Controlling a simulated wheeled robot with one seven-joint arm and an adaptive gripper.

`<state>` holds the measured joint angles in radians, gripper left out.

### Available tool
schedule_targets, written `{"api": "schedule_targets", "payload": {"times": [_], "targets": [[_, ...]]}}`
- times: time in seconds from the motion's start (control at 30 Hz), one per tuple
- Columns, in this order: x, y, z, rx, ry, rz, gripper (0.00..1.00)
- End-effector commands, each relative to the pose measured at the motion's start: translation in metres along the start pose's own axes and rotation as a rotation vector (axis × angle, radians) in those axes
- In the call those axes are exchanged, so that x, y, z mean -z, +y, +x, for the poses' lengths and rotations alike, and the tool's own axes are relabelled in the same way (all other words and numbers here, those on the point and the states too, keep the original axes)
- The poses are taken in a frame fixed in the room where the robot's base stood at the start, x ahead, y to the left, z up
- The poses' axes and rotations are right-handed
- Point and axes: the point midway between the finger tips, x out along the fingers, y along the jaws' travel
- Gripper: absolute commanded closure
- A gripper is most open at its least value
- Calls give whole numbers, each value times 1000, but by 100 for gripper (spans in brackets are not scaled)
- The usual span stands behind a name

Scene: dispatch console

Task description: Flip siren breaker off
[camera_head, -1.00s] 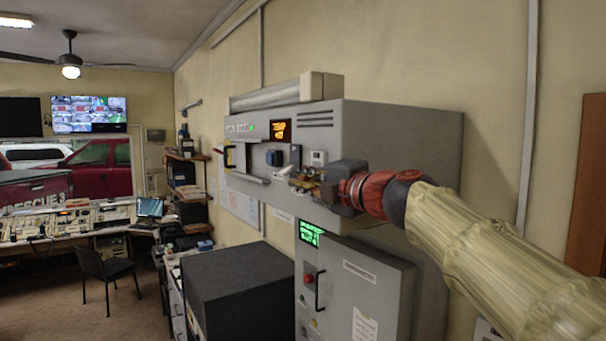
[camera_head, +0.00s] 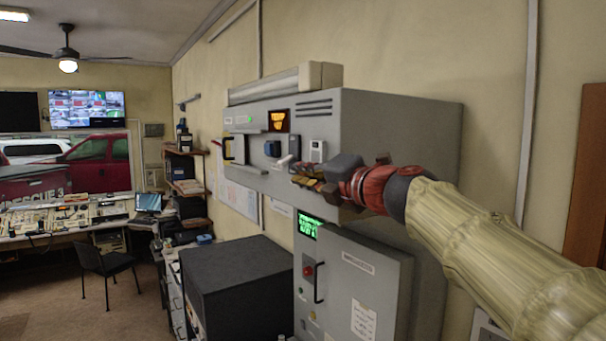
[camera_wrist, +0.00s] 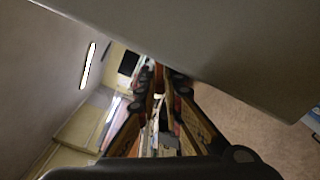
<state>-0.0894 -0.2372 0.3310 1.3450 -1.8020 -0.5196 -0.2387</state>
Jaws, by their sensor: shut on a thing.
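The grey wall cabinet (camera_head: 395,135) carries the controls on its left-facing front. A dark blue boxy switch (camera_head: 272,149), a white lever (camera_head: 286,160) and a pale switch plate (camera_head: 317,150) sit on that front. No readable label marks the siren breaker. My gripper (camera_head: 298,172) is close to the front, just below and right of the white lever. In the wrist view its fingers (camera_wrist: 158,88) converge on a small orange-red part (camera_wrist: 158,76). I cannot tell whether that part is a breaker handle. The contact is small and blurred.
A lower grey cabinet (camera_head: 365,270) with a black handle stands below my arm. A dark box (camera_head: 235,275) stands left of it. A yellow-edged black handle (camera_head: 228,149) juts from the upper cabinet's left end. Open floor (camera_head: 125,315) lies at the lower left.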

Motion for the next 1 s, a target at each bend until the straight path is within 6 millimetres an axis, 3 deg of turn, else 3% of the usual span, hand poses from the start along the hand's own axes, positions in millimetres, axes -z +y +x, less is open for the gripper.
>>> {"api": "schedule_targets", "payload": {"times": [0.13,0.17,0.5,1.0], "targets": [[2,-4,1,5,3,0,100],[2,-4,1,5,3,0,91],[1,-2,1,3,2,1,73],[0,-1,0,2,0,8,73]]}}
